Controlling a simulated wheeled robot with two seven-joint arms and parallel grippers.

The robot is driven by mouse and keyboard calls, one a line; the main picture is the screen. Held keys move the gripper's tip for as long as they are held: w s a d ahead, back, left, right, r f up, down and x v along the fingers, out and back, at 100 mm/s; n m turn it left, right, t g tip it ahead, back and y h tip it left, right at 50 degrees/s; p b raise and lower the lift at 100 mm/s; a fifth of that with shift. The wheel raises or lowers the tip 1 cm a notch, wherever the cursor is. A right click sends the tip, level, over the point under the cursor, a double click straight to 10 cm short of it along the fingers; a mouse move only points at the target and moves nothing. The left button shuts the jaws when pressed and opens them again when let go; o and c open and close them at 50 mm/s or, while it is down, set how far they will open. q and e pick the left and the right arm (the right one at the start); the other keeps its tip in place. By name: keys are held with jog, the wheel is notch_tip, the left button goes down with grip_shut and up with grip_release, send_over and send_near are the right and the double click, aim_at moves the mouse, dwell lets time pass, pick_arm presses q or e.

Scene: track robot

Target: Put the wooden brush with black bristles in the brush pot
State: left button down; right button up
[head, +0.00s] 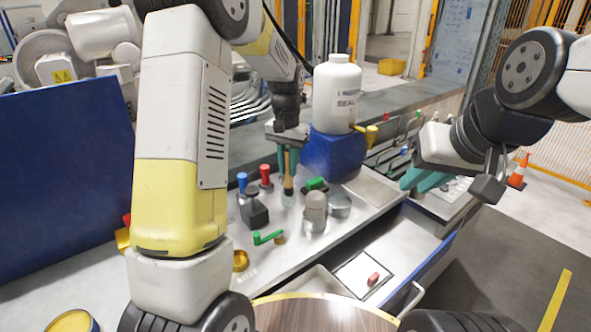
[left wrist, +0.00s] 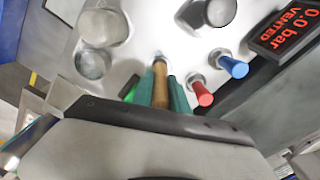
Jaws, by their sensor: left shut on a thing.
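The wooden brush (head: 288,168) stands roughly upright over the bench, its handle between the teal fingers of my left gripper (head: 288,160). My left gripper is shut on the handle, which also shows in the left wrist view (left wrist: 161,90). The lower end of the brush is dark and meets a small grey cup-like piece (head: 288,200). I cannot tell whether the bristles are inside it or only in front of it, nor whether it is the brush pot. My right gripper (head: 424,180) is at the right, its teal fingers apart and empty, away from the brush.
Blue (head: 242,180) and red (head: 265,173) handles stand left of the brush. A grey domed cylinder (head: 316,210) and a metal cup (head: 340,206) stand to its right. A white bottle (head: 336,95) stands on a blue block behind. An open drawer (head: 398,245) is in front.

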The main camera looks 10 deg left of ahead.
aim_at(288, 181)
pick_arm(q)
jog(key=shift+f, duration=1.8)
jog(key=shift+f, duration=0.1)
jog(key=shift+f, duration=0.1)
jog(key=c, duration=1.3)
grip_release()
